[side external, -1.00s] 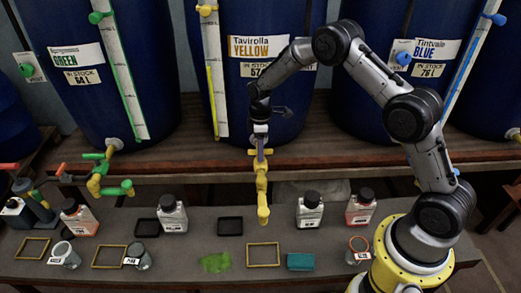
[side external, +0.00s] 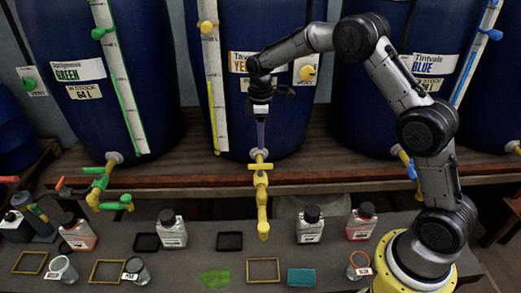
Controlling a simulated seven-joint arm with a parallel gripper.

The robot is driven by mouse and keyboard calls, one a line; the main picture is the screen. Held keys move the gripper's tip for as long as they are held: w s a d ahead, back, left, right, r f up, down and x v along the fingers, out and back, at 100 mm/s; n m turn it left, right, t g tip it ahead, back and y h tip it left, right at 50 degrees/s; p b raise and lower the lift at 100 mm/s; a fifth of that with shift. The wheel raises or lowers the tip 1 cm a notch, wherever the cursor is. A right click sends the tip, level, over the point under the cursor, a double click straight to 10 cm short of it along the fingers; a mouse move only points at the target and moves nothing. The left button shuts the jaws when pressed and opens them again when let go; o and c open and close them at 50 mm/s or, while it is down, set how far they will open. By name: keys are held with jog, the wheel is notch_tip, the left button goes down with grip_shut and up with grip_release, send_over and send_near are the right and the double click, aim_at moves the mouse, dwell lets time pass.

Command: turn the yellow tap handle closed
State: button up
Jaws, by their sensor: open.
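The yellow tap (side external: 262,205) hangs below the yellow vat at centre, its spout pointing down. Its yellow handle (side external: 261,166) shows as a short bar lying across the tap body. My gripper (side external: 261,146) points straight down just above and behind the handle. It is open and holds nothing that I can see. Its fingers look like one narrow shape from this side, and I cannot tell whether they touch the handle. The yellow vat (side external: 232,105) stands behind, its label partly hidden by my arm.
A green tap (side external: 102,188) is at left and the blue vat (side external: 395,120) at right. Bottles, including a clear one (side external: 310,226), dark trays (side external: 229,241), a yellow frame (side external: 263,270) and a teal block (side external: 301,277) sit on the lower bench. A yellow vent knob (side external: 307,73) is beside my forearm.

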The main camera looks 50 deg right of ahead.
jog(key=shift+r, duration=1.2)
jog(key=s+a+r+t, duration=0.2)
jog(key=s+r, duration=0.4)
jog(key=r, duration=0.4)
jog(key=s+a+r+t, duration=0.2)
jog(key=s+r, duration=0.3)
jog(key=r, duration=0.5)
jog(key=s+a+f+m+t, duration=0.15)
jog(key=s+m, duration=0.35)
jog(key=s, duration=1.5)
jog(key=s+f+m, duration=0.3)
jog(key=f, duration=0.2)
jog(key=shift+s+m, duration=0.25)
jog(key=shift+m, duration=0.15)
